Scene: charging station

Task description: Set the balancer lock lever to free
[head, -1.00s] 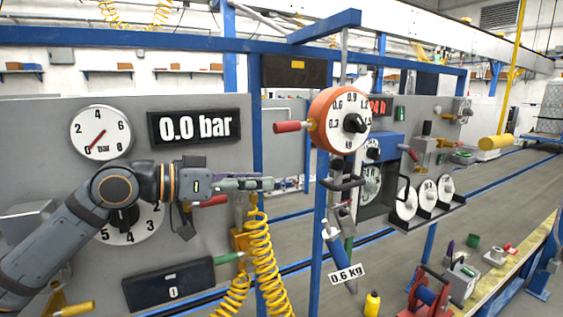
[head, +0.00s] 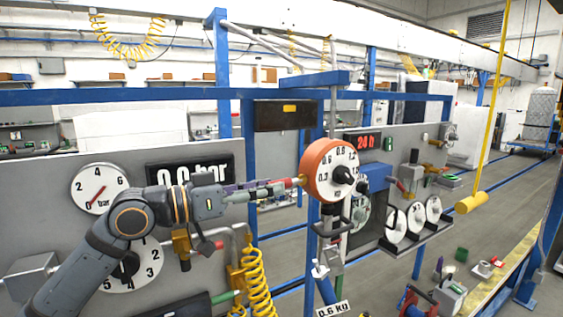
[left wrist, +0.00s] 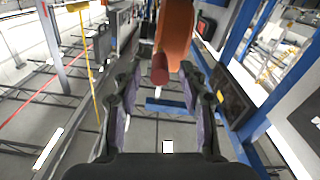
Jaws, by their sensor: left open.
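The balancer is an orange drum with a white dial (head: 338,172) and a black knob, hanging right of centre in the head view. Its red lock lever sticks out of the drum's left side, and my left gripper's fingers mostly hide it there. In the left wrist view the red lever (left wrist: 160,70) points toward the camera from the orange drum (left wrist: 175,30). My left gripper (head: 284,185) is open, with its tips close to the drum's left side. In the left wrist view the lever end lies between the open fingertips (left wrist: 160,77); I see no clear contact. My right gripper is not in view.
A blue tool with a 0.6 kg tag (head: 332,309) hangs below the balancer. A blue post and a dark box (head: 290,115) stand behind the gripper. A grey panel with a bar gauge (head: 99,188) is at left. A yellow coiled hose (head: 257,280) hangs below the arm.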

